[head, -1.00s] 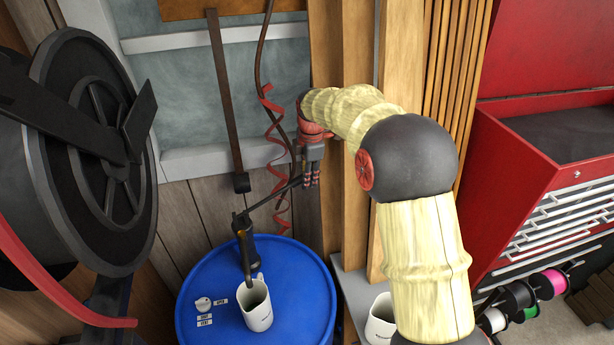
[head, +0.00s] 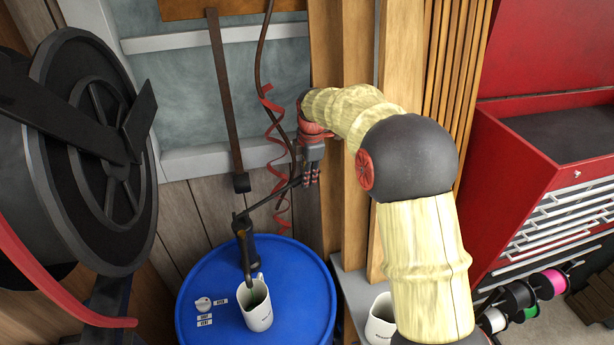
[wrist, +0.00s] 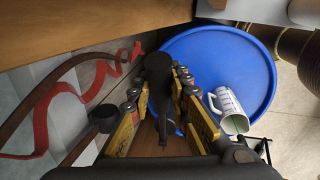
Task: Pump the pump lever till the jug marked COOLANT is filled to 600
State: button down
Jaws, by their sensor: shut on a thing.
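The pump lever (head: 270,200) is a thin dark bar rising to the right from the top of the black hand pump (head: 247,250). My gripper (head: 311,182) is shut on the lever's outer end; in the wrist view the dark lever (wrist: 158,72) lies between the yellow-sided fingers. A white jug (head: 258,312) stands on the blue drum under the pump's spout. It also shows in the wrist view (wrist: 228,103), with marks on its side. The writing is too small to read, and I cannot tell the liquid level.
The blue drum (head: 305,275) carries the pump and some small labels (head: 205,318). A second white jug (head: 380,325) stands on a grey surface at right, partly behind my arm. A large black reel (head: 95,130) is at left. A red coiled hose (head: 272,150) hangs near the lever.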

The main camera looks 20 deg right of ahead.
notch_tip(320, 180, down, 19)
jog(key=d+m+y+b, duration=0.1)
jog(key=y+b, duration=0.7)
jog(key=b, duration=1)
jog(key=shift+d+f+y, duration=0.15)
jog(key=shift+d+y, duration=0.25)
jog(key=shift+d, duration=0.25)
jog(key=c, duration=1.6)
grip_release()
jog(key=shift+c, duration=0.2)
notch_tip(320, 180, up, 10)
